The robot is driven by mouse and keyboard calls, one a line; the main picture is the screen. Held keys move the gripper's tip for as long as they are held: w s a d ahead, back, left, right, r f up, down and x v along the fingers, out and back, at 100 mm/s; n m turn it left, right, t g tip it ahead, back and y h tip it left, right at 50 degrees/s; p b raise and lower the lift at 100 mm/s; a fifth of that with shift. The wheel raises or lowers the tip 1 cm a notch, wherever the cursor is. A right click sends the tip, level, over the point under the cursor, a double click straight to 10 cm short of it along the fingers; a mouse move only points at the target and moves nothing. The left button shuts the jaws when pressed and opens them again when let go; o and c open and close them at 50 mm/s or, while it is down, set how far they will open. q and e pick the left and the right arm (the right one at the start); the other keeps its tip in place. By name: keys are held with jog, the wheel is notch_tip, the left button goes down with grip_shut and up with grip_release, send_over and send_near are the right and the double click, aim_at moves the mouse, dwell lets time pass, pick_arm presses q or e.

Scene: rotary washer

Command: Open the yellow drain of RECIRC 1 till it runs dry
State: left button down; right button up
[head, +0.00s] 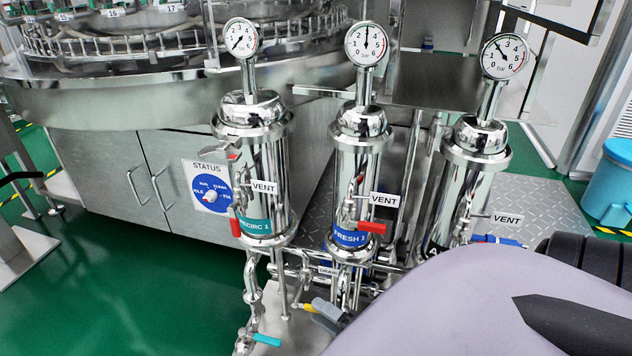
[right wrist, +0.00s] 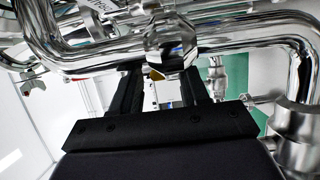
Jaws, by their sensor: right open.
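The RECIRC 1 housing (head: 255,226) is the left of three steel filter housings, with a teal band and a gauge (head: 240,38) on top. A small yellow handle (head: 308,307) shows low in front of the housings, near the DRAIN tag. My right gripper (head: 325,314) is at this handle, partly hidden by my own arm. My left gripper is not in view.
The FRESH 1 housing (head: 350,238) and a third housing (head: 455,225) stand to the right, with red and blue vent handles. A teal handle (head: 267,340) sits on the lower left pipe. Steel pipes crowd the gripper. Green floor (head: 110,290) is open at left.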

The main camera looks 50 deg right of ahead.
jog(key=shift+w+a, duration=0.1)
jog(key=shift+w, duration=1)
grip_shut()
jog(key=shift+f+t+b, duration=0.3)
jog(key=shift+t+b, duration=0.1)
jog(key=shift+b, duration=0.05)
jog(key=shift+m+t, duration=0.3)
grip_release()
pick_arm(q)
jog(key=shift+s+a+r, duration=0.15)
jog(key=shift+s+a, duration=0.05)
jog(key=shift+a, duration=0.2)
